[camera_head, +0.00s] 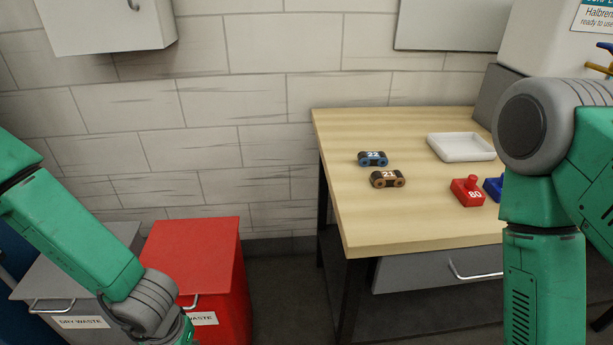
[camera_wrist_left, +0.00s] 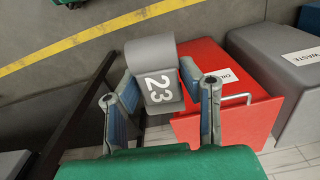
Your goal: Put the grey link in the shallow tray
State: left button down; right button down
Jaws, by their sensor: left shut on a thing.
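The grey link (camera_wrist_left: 152,62), marked 23, is between the fingers of my left gripper (camera_wrist_left: 158,84) in the left wrist view. The gripper is shut on it and holds it above the floor. In the head view my left arm reaches down at the lower left, and its gripper and the link are out of the picture. The white shallow tray (camera_head: 469,158) lies on the wooden table, towards the back right, and looks empty. My right arm crosses the right side of the head view; its gripper is not in view.
On the table (camera_head: 390,220) are a blue link (camera_head: 373,159) marked 22, a brown link (camera_head: 388,179) marked 21, a red block (camera_head: 467,191) and a partly hidden blue piece (camera_head: 493,188). Red (camera_head: 190,250) and grey (camera_head: 75,280) waste bins stand left of the table.

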aim_at(461, 149)
jog(key=l, duration=0.65)
jog(key=l+z, duration=0.15)
jog(key=l, duration=0.45)
jog(key=i+l, duration=0.15)
jog(key=l, duration=0.5)
jog(key=l+z, duration=0.15)
jog(key=l, duration=0.45)
jog(key=i, duration=0.05)
